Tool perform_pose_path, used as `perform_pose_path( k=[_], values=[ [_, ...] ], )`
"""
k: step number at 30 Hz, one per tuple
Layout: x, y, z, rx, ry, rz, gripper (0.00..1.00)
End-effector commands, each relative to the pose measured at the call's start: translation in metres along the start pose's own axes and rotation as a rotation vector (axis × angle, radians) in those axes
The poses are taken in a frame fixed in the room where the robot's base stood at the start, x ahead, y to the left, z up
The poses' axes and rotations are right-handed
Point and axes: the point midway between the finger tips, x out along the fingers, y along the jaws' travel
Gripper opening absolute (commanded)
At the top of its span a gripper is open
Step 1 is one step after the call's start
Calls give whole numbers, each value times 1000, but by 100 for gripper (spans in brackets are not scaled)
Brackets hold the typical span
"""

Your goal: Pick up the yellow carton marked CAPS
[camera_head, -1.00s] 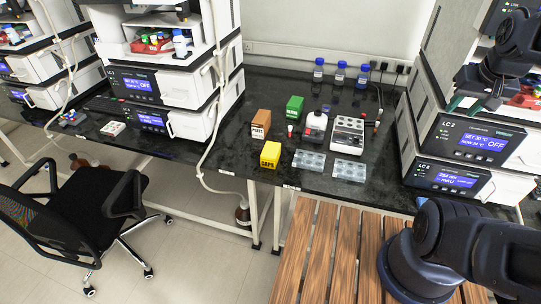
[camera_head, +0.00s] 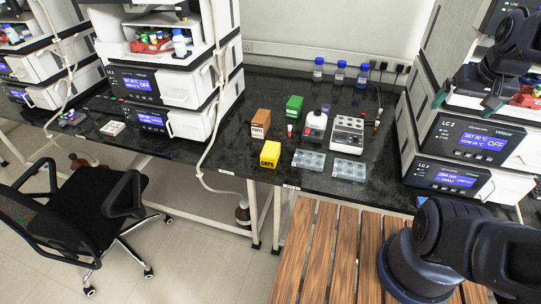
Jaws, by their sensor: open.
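The yellow carton marked CAPS (camera_head: 270,154) stands upright on the black bench (camera_head: 225,163), close to its front edge. The brown carton (camera_head: 261,124) stands just behind it and slightly left. My gripper (camera_head: 489,104) is at the upper right, in front of the right-hand LC 2 stack, far from the yellow carton. Its fingers point down and left, apart, with nothing seen between them. Nothing covers the yellow carton.
A green carton (camera_head: 294,108) stands behind. Right of the yellow carton are clear vial trays (camera_head: 309,160), a white bottle (camera_head: 316,124) and a white block device (camera_head: 346,137). Blue-capped bottles (camera_head: 340,74) stand at the back. Instrument stacks flank both sides; a chair (camera_head: 90,205) is at lower left.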

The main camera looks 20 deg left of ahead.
Motion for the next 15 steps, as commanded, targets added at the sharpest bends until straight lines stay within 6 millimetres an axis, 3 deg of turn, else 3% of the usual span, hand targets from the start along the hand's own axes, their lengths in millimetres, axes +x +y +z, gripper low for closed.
perform_pose_path(
  k=[8, 15],
  values=[
    [13, -21, -32, -124, -36, -20, 100],
    [38, -63, -75, -317, -81, -51, 100]
  ],
)
